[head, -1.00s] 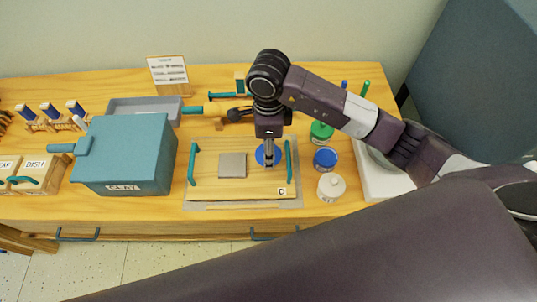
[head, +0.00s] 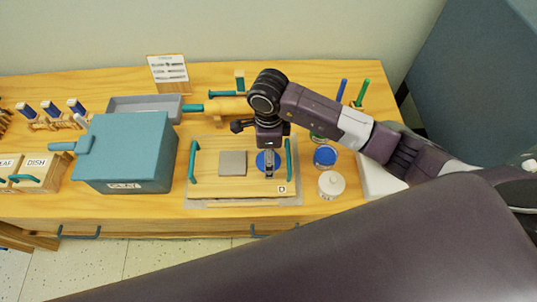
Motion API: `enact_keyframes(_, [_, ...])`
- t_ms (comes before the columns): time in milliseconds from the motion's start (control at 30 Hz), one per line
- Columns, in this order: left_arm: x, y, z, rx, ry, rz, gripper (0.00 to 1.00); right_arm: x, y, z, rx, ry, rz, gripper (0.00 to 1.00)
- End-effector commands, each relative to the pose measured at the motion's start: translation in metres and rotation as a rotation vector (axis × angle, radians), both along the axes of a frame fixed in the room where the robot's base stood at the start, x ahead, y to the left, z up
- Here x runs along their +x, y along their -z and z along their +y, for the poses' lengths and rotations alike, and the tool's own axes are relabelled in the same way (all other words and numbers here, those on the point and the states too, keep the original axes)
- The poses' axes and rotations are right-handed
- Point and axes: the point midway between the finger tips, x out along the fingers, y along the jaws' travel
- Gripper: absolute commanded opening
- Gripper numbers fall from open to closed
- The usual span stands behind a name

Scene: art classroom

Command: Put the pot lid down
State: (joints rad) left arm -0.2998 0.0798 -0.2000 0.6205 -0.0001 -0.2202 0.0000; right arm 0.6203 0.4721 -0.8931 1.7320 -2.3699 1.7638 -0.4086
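A round blue pot lid (head: 261,161) shows over the right part of the wooden board (head: 215,190), between a grey square slab (head: 232,163) and the right teal handle. My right gripper (head: 269,172) points down over the lid. Its fingers are close together and appear shut on the lid's middle, hiding part of it. From above I cannot tell whether the lid touches the board. A blue pot (head: 325,157) stands just right of the board. My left gripper is not in view.
A white pot (head: 331,185) stands in front of the blue pot, and a green pot (head: 318,137) is partly hidden behind my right arm. A teal clay box (head: 125,150) stands left of the board. The board's front left is bare.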

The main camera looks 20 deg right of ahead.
Motion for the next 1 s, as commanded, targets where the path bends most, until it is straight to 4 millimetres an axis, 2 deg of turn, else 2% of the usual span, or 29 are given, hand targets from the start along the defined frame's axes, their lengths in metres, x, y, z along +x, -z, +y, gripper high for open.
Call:
enact_keyframes(300, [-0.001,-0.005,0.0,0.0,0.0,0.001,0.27,0.0,-0.005,0.0,0.001,0.0,0.001,0.7])
enact_keyframes(367, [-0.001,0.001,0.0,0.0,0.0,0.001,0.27,0.002,-0.01,0.0,0.002,0.0,-0.005,0.7])
enact_keyframes(800, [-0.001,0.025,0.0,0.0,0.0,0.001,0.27,0.001,-0.1,0.0,-0.001,-0.002,-0.006,0.7])
enact_keyframes(1000, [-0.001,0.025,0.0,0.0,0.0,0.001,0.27,0.0,-0.12,0.0,0.0,0.0,-0.002,0.7])
